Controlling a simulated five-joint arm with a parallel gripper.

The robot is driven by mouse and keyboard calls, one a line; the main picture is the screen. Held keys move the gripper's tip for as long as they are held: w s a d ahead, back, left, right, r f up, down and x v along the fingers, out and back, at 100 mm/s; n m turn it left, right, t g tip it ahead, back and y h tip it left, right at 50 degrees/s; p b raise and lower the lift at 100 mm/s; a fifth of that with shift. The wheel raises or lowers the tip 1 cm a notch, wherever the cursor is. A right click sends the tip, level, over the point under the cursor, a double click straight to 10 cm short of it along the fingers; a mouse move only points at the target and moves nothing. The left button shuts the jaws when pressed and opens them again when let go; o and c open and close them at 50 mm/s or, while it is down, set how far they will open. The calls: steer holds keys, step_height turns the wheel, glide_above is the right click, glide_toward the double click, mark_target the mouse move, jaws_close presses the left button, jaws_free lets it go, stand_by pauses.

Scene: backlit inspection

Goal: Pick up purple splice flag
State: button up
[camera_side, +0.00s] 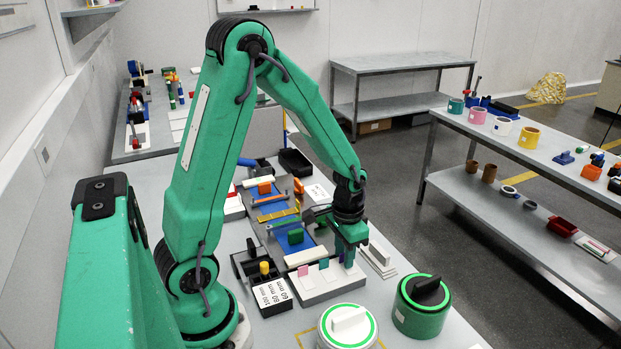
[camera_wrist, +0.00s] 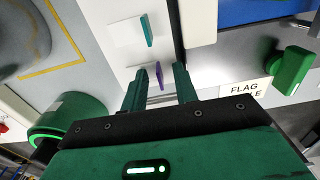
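The purple splice flag (camera_wrist: 158,72) is a small thin upright tab in the wrist view, standing on a white base just beyond my fingertips. My gripper (camera_wrist: 162,80) is open, with one finger on each side of the flag's line, and holds nothing. I cannot tell how far the flag reaches between the fingers. A teal flag (camera_wrist: 147,30) stands farther up on the same base. In the side view my gripper (camera_side: 346,262) points down at the right end of the pale flag block, hiding most of the purple flag; the teal flag (camera_side: 324,263) is to its left.
A pink flag (camera_side: 303,270) stands at the block's left end. A green block (camera_wrist: 290,70) is right of my fingers in the wrist view, near a label reading "FLAG" (camera_wrist: 240,90). A green round canister (camera_side: 421,305) and a white-topped one (camera_side: 347,325) stand in front.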

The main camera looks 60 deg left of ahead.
stand_by(0.3)
jaws_close()
steer(key=shift+r, duration=0.1)
steer(key=shift+r, duration=1.05)
step_height(320, 180, up, 2)
steer(key=shift+d+r, duration=0.1)
steer(key=s+d+r, duration=0.4)
steer(key=d+r, duration=0.2)
steer(key=d, duration=0.4)
steer(key=shift+d+r, duration=0.3)
steer(key=shift+d, duration=0.05)
steer(key=shift+a, duration=0.15)
